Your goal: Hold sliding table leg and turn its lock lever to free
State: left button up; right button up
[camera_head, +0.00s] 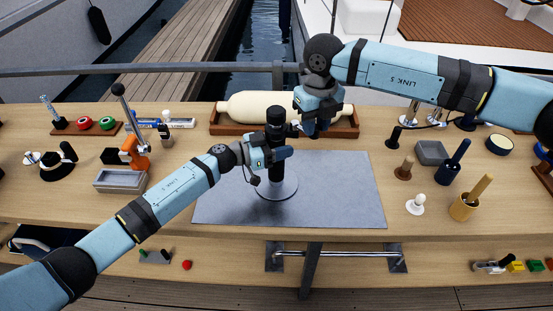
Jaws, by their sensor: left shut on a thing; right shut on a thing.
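My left gripper (278,156) is shut on the black post at mid height, reaching in from the left. My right gripper (308,131) is at the upper right of the post, beside its collar. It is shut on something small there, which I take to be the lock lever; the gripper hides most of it.
A cream fender (250,106) lies in a wooden tray behind the post. The mat's right part is clear.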

pick_arm(q)
jog(key=shift+s+f, duration=0.1)
jog(key=shift+f, duration=0.2)
pick_arm(e)
jog(key=shift+w+d+n, duration=0.55)
jog(key=shift+w+n, duration=0.2)
jog(key=shift+n, duration=0.05)
jog(key=shift+w, duration=0.1)
jog(key=shift+w+d+n, duration=0.25)
jog(key=shift+w+n, duration=0.5)
jog(key=shift+n, duration=0.15)
jog(key=shift+w+d+n, duration=0.1)
jog(key=shift+w+n, duration=0.2)
jog(key=o, duration=1)
jog(key=shift+o, duration=0.2)
jog(key=shift+r, duration=0.1)
